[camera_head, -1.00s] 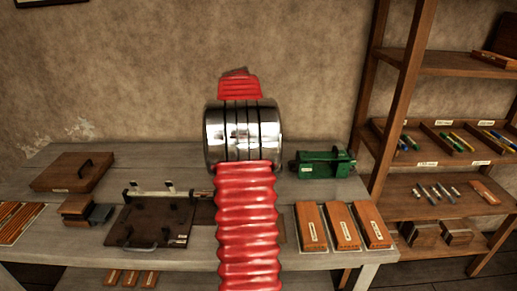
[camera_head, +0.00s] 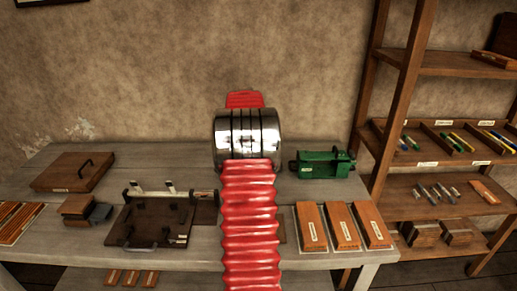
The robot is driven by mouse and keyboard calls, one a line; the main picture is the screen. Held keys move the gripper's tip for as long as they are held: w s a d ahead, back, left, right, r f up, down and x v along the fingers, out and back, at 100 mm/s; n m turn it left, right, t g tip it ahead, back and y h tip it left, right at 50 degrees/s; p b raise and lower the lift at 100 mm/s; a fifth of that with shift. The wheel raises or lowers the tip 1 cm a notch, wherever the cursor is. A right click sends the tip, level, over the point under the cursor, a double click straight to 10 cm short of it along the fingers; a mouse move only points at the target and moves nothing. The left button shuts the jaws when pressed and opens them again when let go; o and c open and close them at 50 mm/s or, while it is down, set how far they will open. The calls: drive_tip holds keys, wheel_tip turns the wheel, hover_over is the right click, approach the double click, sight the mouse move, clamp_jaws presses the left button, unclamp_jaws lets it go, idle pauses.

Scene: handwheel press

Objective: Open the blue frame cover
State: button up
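I cannot pick out a blue frame cover for certain. A flat wooden lid or box with a dark handle (camera_head: 70,172) lies at the back left. My gripper is not visible; my red ribbed arm and its chrome joint fill the middle and hide part of the bench behind them.
A green machine or vise (camera_head: 322,164) stands on the right of the bench (camera_head: 340,258). Several labelled wooden blocks (camera_head: 342,226) lie in front of it. A wooden shelf (camera_head: 425,160) with trays of coloured tools stands at the right. Bare bench shows at the back middle left.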

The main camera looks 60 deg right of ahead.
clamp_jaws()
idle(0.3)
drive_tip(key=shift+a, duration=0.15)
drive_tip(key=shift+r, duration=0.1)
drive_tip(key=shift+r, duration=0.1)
